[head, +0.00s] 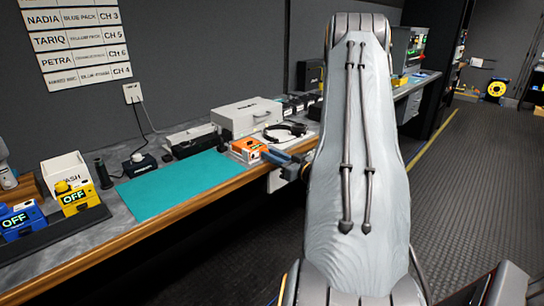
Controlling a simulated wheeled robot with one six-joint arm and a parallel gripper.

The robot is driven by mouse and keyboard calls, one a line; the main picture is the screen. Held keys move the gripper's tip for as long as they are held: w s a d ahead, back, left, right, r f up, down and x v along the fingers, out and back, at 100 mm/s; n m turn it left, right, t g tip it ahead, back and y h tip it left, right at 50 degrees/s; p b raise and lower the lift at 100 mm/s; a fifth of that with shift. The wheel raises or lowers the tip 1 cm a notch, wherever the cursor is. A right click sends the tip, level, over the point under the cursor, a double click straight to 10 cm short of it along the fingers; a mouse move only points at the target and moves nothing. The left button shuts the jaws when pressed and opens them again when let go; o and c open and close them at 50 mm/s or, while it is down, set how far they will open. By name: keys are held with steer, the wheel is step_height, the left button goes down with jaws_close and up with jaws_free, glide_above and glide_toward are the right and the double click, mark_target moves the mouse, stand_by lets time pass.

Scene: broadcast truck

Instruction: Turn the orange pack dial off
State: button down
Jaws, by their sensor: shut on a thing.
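The orange pack (247,147) sits near the front edge of the workbench, just right of the teal mat. My gripper (264,153) reaches in from the right at bench height and meets the right side of the pack. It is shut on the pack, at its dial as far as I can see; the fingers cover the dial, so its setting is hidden. A small lit display shows on the pack's front, too small to read.
On the left, a yellow pack (76,197) and a blue pack (22,220) both show OFF on a dark tray (62,233). The teal mat (172,185) is empty. Open floor lies right.

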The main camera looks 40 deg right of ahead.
steer(key=shift+n+b, duration=0.65)
steer(key=shift+n, duration=1.55)
steer(key=c, duration=1.6)
jaws_free()
steer(key=shift+o, duration=0.2)
steer(key=s+b, duration=0.1)
steer(key=s, duration=0.7)
steer(key=shift+d, duration=0.3)
steer(key=shift+w, duration=0.1)
